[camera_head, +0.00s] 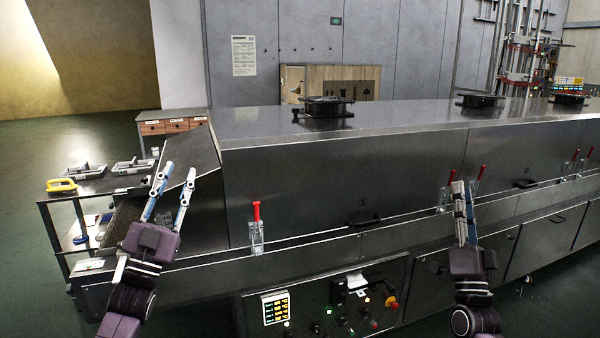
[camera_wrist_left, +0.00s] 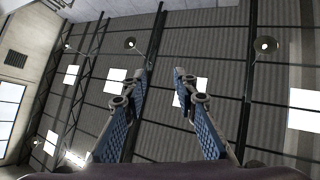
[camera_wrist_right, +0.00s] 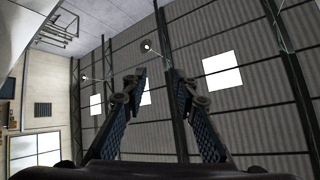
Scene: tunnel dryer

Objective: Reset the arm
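My left gripper (camera_head: 176,179) is raised in front of the left end of the steel dryer (camera_head: 330,185), fingers pointing up. In the left wrist view (camera_wrist_left: 160,80) its blue-padded fingers stand apart with nothing between them. My right gripper (camera_head: 464,186) is raised in front of the dryer further right, near a red-handled clamp. In the right wrist view (camera_wrist_right: 155,80) its fingers are also apart and empty. Both wrist cameras look up at the roof and lamps.
Red-handled clamps (camera_head: 257,228) line the dryer's front edge. Below is a control panel (camera_head: 340,310) with a display and a red knob (camera_head: 391,302). At the left, a side table (camera_head: 95,183) holds grey trays and a yellow-framed item (camera_head: 62,186). Green floor is clear at far left.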

